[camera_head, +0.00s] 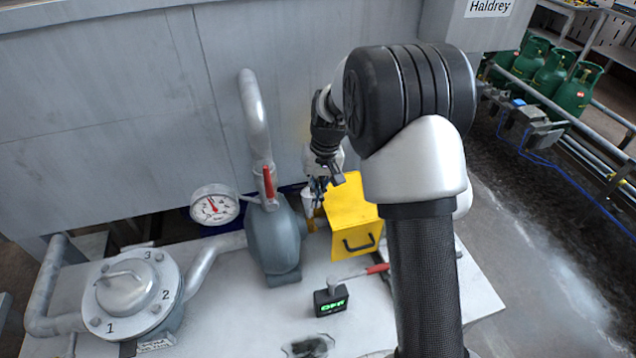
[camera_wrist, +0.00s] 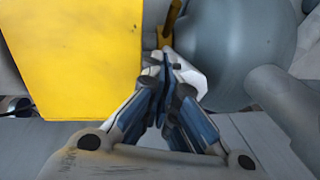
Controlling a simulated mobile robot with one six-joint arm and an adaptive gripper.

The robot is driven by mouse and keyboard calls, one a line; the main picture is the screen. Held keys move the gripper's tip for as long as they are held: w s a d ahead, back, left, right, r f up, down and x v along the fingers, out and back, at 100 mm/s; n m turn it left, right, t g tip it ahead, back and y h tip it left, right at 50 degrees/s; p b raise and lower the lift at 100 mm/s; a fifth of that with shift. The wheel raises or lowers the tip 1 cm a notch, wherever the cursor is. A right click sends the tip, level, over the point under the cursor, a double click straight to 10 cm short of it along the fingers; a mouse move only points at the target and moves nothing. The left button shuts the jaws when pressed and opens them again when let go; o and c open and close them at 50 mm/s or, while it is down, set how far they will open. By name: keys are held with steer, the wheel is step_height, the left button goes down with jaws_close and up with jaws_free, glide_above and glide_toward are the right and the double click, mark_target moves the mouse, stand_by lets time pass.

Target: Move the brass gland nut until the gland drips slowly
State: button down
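The grey pump (camera_head: 275,243) stands on the pale bench beside a yellow box-shaped guard (camera_head: 350,212). A small brass-coloured part (camera_head: 317,224), likely the gland nut, shows between them. In the wrist view a brass-yellow piece (camera_wrist: 170,24) stands between the yellow guard (camera_wrist: 75,55) and the rounded grey pump body (camera_wrist: 230,45). My gripper (camera_head: 318,190) hangs above that gap, pointing down. In the wrist view my gripper's fingertips (camera_wrist: 169,58) are close together, just below the brass piece, with nothing clearly held. Whether they touch it is unclear. No drip is visible.
A pressure gauge (camera_head: 214,205) and a red-handled valve (camera_head: 268,184) sit left of my gripper. A black box with a green display (camera_head: 331,300) and a red-handled tool (camera_head: 360,274) lie in front. A numbered flange (camera_head: 125,285) stands at the left.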

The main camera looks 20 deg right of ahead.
mark_target(313, 227)
steer(key=s+f, duration=0.1)
steer(key=s+f+b, duration=0.1)
steer(key=shift+s+a+f, duration=0.35)
steer(key=shift+a, duration=0.05)
steer(key=s+b, duration=0.1)
steer(key=s+t+b, duration=0.1)
steer(key=shift+f+b, duration=0.3)
stand_by(0.3)
